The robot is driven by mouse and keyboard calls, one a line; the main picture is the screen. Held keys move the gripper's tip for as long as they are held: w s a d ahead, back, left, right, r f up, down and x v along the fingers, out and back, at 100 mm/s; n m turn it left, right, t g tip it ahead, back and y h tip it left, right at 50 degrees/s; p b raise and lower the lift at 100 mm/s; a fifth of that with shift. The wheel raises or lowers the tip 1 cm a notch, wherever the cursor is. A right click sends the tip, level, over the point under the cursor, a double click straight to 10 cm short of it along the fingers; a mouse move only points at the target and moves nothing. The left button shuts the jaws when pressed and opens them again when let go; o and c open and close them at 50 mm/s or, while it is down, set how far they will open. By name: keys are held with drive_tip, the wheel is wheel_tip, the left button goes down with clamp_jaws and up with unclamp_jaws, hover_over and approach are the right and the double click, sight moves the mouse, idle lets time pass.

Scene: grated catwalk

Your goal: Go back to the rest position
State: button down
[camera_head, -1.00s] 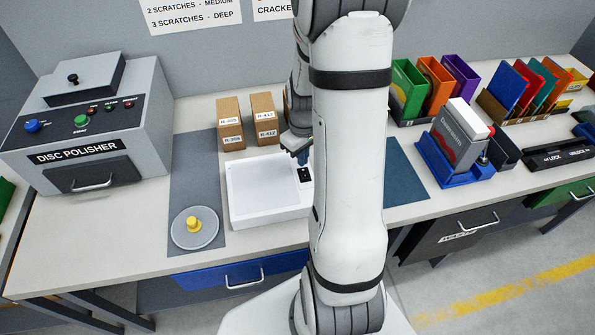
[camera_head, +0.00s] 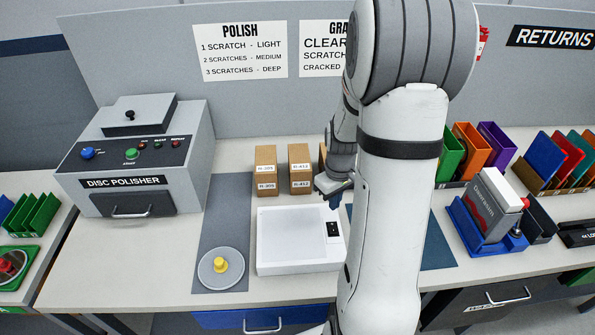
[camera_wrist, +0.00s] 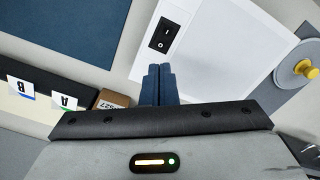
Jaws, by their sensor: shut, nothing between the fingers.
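My gripper (camera_head: 333,198) shows in the head view beside my upright white arm, just above the right end of the white light box (camera_head: 290,262). In the wrist view its two blue fingers (camera_wrist: 158,84) are together with nothing between them. The white box (camera_wrist: 215,45) and its black rocker switch (camera_wrist: 165,33) lie beyond the fingertips; the fingers look apart from the switch. My arm hides part of the bench behind it in the head view.
The disc polisher (camera_head: 140,160) stands at the left. Small cardboard boxes (camera_head: 266,170) stand behind the white box. A grey disc with a yellow knob (camera_head: 220,267) lies on a grey mat. At the right are coloured cases (camera_head: 470,150) and a blue stand (camera_head: 480,232).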

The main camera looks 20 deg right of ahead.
drive_tip(key=s+a+r+m+t+b, duration=0.2)
drive_tip(key=s+a+r+t+b, duration=0.1)
drive_tip(key=s+a+r, duration=1)
drive_tip(key=shift+a+r+m+b, duration=0.4)
drive_tip(key=shift+a+r+b, duration=0.15)
drive_tip(key=shift+r, duration=0.1)
